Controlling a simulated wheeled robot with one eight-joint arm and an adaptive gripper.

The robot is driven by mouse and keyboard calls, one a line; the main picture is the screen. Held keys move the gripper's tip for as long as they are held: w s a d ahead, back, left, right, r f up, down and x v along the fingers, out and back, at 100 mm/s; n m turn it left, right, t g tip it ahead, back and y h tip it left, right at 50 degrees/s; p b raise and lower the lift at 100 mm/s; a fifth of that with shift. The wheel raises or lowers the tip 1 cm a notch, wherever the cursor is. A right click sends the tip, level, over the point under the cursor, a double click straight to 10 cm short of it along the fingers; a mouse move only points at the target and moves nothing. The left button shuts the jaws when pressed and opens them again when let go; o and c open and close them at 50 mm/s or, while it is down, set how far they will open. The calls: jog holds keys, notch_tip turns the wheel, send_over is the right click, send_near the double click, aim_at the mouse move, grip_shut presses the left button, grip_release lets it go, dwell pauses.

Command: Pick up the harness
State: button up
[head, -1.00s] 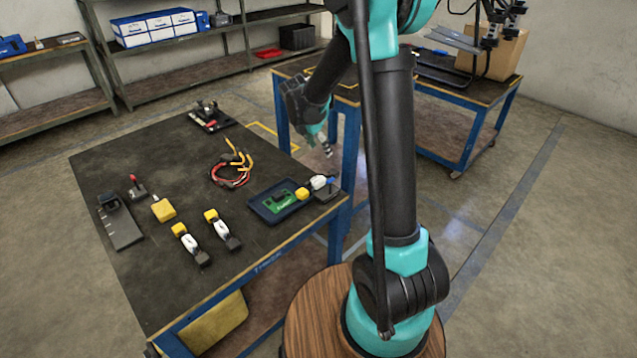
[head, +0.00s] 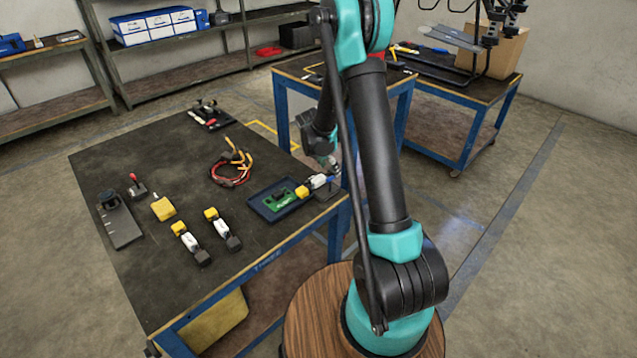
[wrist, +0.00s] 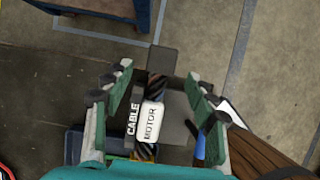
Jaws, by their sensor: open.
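The harness (head: 231,172), a loop of red and dark cable with yellow ends, lies on the near dark-topped table. Only a sliver of red shows at the lower left corner of the wrist view, perhaps part of it. My gripper (head: 330,160) is to the right of the harness, at the table's right edge, apart from it. In the wrist view my gripper (wrist: 158,88) is open, with its fingers on either side of a white block marked MOTOR (wrist: 151,121). I cannot tell whether the fingers touch it.
Yellow-white connectors (head: 190,242), a yellow block (head: 163,208) and a dark stand (head: 120,222) lie to the left. Another blue-legged table (head: 400,95) stands behind my arm.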

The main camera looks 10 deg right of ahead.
jog(key=shift+x, duration=0.95)
grip_shut()
